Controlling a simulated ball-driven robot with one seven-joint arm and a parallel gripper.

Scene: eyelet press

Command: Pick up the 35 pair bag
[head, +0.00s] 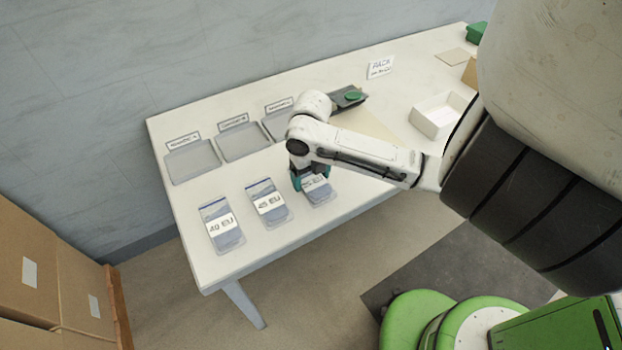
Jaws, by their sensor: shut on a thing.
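A clear bag with a white label (319,193) lies at the right end of a row of three bags near the table's front edge. Its label is partly covered by my gripper, so I cannot read its number fully. My gripper (311,184), with teal fingers, is down at this bag and shut on its upper part. The bag still appears to be on or very close to the table. The other two bags read "45 EU" (268,204), in the middle, and "40 EU" (221,227), at the left.
Several shallow grey trays with label cards (193,161) stand behind the bags. A dark device with a green top (351,97), a "PACK" sign (380,67) and a white open box (437,116) are farther back. Cardboard boxes (55,270) stand at lower left.

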